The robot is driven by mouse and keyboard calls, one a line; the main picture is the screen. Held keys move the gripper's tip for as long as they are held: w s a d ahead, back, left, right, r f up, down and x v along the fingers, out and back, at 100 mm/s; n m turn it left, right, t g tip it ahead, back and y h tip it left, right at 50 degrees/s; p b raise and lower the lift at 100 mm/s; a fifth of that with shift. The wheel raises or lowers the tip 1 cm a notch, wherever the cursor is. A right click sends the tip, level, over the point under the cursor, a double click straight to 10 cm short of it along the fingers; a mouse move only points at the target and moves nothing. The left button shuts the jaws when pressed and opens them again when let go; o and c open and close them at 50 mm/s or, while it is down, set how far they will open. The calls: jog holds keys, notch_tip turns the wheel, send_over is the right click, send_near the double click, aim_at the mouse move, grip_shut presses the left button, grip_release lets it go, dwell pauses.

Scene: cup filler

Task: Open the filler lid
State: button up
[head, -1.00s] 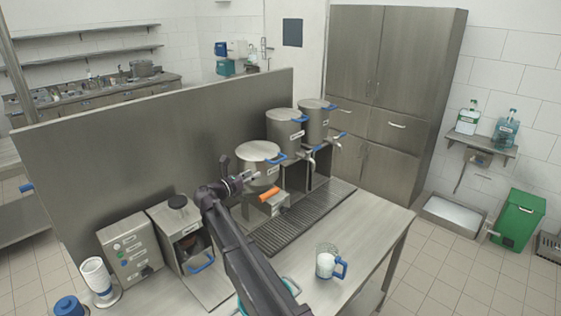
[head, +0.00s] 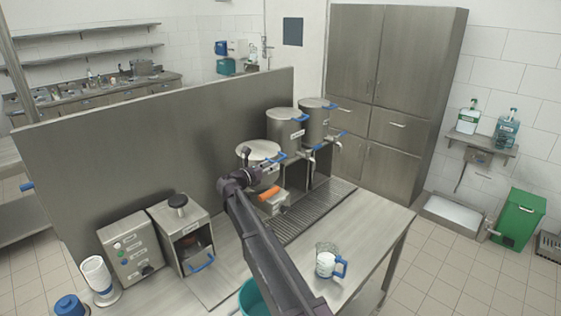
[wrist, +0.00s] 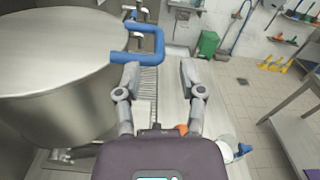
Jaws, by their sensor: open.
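The nearest steel filler pot has a round lid (head: 258,149) with a blue handle (head: 281,157). In the wrist view the lid (wrist: 60,45) fills the upper left and looks closed. Its blue handle (wrist: 158,45) sticks out to the right, just beyond my fingertips. My gripper (wrist: 160,75) is open and empty, with its two fingers spread just short of the handle. In the head view my gripper (head: 268,172) is in front of the pot and hides part of its body. An orange grip (head: 269,195) shows below the pot.
Two taller steel pots (head: 284,126) (head: 316,122) with blue handles stand behind. A white mug with a blue handle (head: 326,265) stands on the counter at right. A steel machine (head: 181,235) stands at left, before a tall metal partition (head: 140,135). The right counter end is fairly clear.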

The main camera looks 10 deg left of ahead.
aim_at(281, 159)
jog(key=shift+x, duration=2.8)
grip_shut()
jog(key=shift+d, duration=0.15)
